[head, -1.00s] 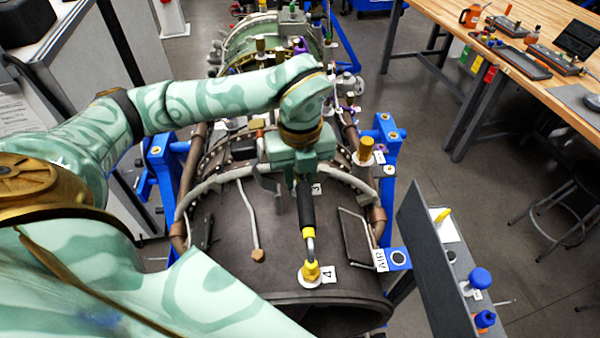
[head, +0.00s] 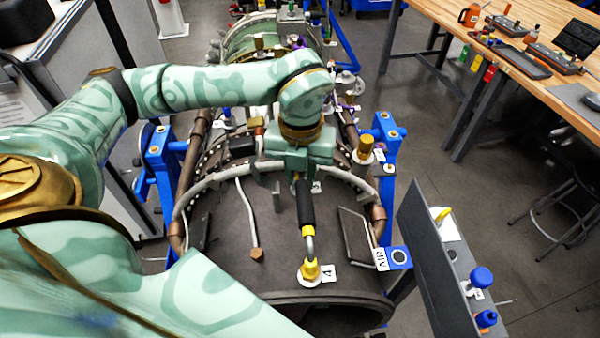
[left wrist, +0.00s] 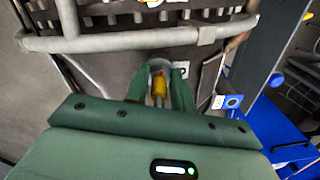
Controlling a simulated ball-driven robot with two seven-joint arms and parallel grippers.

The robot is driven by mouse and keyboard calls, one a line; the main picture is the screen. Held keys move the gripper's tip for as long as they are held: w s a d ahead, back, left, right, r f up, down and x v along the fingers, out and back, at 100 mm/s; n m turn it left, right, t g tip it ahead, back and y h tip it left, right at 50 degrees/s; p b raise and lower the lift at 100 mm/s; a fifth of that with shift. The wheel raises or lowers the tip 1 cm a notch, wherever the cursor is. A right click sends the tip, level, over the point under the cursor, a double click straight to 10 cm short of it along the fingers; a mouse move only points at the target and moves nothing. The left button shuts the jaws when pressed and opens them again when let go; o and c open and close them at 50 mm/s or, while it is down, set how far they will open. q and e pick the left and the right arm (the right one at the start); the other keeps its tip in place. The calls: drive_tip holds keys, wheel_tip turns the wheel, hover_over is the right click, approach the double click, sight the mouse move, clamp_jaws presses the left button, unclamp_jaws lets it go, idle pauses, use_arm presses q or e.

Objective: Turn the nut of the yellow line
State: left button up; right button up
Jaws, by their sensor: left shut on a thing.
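The yellow line is a black-sleeved piece (head: 306,205) with yellow ends, and a bent metal tube runs from its lower end to a yellow fitting (head: 310,271) beside tag 4 on the dark casing. My left gripper (head: 296,180) is above the casing at the line's upper end. In the left wrist view, its fingers (left wrist: 160,92) are shut around a yellow piece (left wrist: 159,88), seemingly the nut at that end. The gripper body hides much of the grip from the head. My right gripper is not in view.
A grey pipe (head: 352,181) arches over the casing close to the gripper. Blue stand posts (head: 386,150) flank the turbine. A dark panel (head: 433,262) with blue knobs stands at front right. A wooden workbench (head: 470,40) is at the upper right, with open floor between.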

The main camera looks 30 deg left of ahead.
use_arm(q)
drive_tip(key=shift+w+m+b, duration=0.1)
drive_tip(key=shift+m+b, duration=0.3)
drive_tip(key=shift+m, duration=1.7)
drive_tip(key=shift+d+r, duration=0.1)
drive_tip(key=o, duration=1)
wheel_tip(320, 180, up, 16)
drive_tip(key=b, duration=0.1)
drive_tip(key=shift+r, duration=0.15)
